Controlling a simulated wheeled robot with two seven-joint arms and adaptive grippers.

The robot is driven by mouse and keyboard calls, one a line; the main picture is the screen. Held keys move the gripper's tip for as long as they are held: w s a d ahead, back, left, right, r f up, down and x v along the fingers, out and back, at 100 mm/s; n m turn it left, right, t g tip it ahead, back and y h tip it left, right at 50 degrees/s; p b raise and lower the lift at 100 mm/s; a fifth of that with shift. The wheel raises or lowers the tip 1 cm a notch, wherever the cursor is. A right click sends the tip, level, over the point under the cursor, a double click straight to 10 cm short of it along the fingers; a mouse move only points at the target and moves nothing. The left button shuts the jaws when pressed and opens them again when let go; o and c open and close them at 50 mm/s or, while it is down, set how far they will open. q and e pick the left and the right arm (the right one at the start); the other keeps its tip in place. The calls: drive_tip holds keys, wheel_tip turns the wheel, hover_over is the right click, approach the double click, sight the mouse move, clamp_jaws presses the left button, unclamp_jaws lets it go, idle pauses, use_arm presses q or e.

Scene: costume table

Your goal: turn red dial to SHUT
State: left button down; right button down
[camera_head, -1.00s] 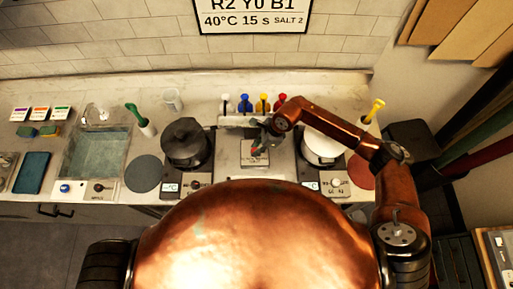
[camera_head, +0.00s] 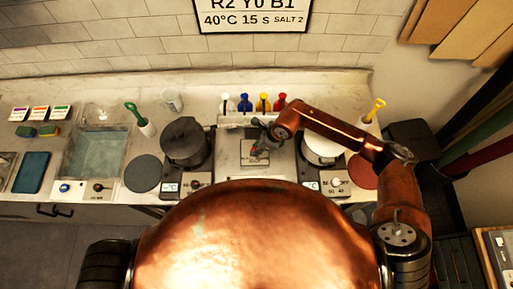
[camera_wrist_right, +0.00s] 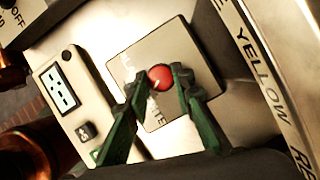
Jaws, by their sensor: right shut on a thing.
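In the right wrist view the red dial (camera_wrist_right: 160,77) sits on a square grey plate (camera_wrist_right: 181,57). A small light mark shows on the dial. Lettering on the plate is partly hidden by the fingers; "ITE" can be read, and I cannot read SHUT. My right gripper (camera_wrist_right: 161,84) has its green fingers on both sides of the dial, shut on it. In the head view the right gripper (camera_head: 262,146) is over the same plate (camera_head: 247,160), in the middle of the counter, and covers the dial. My left gripper is out of view.
A dark pot (camera_head: 184,139) is to the left and a white pot (camera_head: 318,150) to the right, close to my right forearm. A water basin (camera_head: 97,152) is farther left.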

drive_tip(key=m+t, duration=0.1)
drive_tip(key=m, duration=0.1)
drive_tip(key=m+b, duration=0.1)
drive_tip(key=m, duration=0.2)
drive_tip(key=shift+s+a+t+h, duration=0.1)
drive_tip(key=shift+s+t+h, duration=0.05)
drive_tip(key=shift+t+h, duration=0.25)
drive_tip(key=shift+m, duration=0.3)
drive_tip(key=c, duration=1.7)
unclamp_jaws()
drive_tip(key=shift+r, duration=0.1)
drive_tip(key=v, duration=1.2)
drive_tip(key=shift+a, duration=0.1)
drive_tip(key=shift+s, duration=0.15)
